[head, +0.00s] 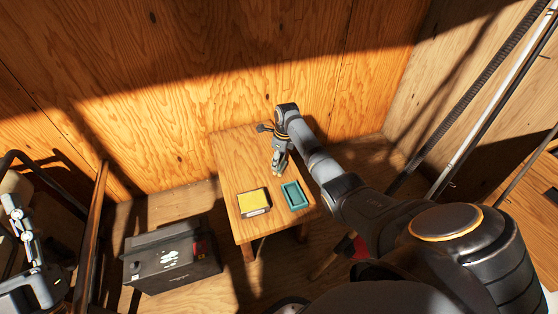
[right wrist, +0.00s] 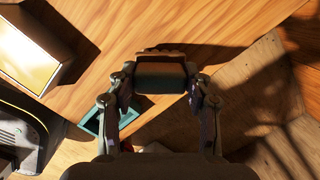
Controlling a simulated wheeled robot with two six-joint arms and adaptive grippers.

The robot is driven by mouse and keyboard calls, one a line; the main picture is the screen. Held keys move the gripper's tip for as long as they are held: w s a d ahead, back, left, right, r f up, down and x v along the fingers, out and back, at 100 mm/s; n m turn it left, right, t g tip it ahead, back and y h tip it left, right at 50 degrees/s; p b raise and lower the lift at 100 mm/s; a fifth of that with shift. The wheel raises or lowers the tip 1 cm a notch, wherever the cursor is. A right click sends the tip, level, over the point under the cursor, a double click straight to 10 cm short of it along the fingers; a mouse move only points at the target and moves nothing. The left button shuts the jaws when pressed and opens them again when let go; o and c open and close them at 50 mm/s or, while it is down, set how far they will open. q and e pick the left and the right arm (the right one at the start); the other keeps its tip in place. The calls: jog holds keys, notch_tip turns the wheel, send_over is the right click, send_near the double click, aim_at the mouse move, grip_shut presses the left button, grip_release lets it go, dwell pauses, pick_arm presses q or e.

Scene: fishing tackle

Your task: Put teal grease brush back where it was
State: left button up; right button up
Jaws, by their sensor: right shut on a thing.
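My right gripper (head: 278,165) is over the wooden table, behind the teal tray (head: 295,195). In the right wrist view its fingers (right wrist: 160,85) are shut on a small block-like thing (right wrist: 160,72) with a brown upper edge. It may be the grease brush, but in this shade I cannot make out a teal colour. In the head view only a tan bit shows at the fingertips. I cannot tell whether it touches the tabletop. The tray also shows in the right wrist view (right wrist: 91,124), partly behind a finger. My left gripper (head: 14,205) is at the far left, away from the table.
A yellow-topped box (head: 254,202) stands on the table (head: 238,160) left of the tray. A dark case (head: 170,258) sits on the floor left of the table. A plywood wall (head: 190,70) rises behind. The table's back left part is clear.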

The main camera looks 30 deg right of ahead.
pick_arm(q)
jog(key=shift+s+r, duration=0.2)
jog(key=shift+r, duration=0.15)
pick_arm(e)
jog(key=shift+f, duration=0.1)
pick_arm(q)
jog(key=shift+w+f, duration=0.15)
jog(key=shift+f, duration=0.1)
pick_arm(e)
jog(key=o, duration=1)
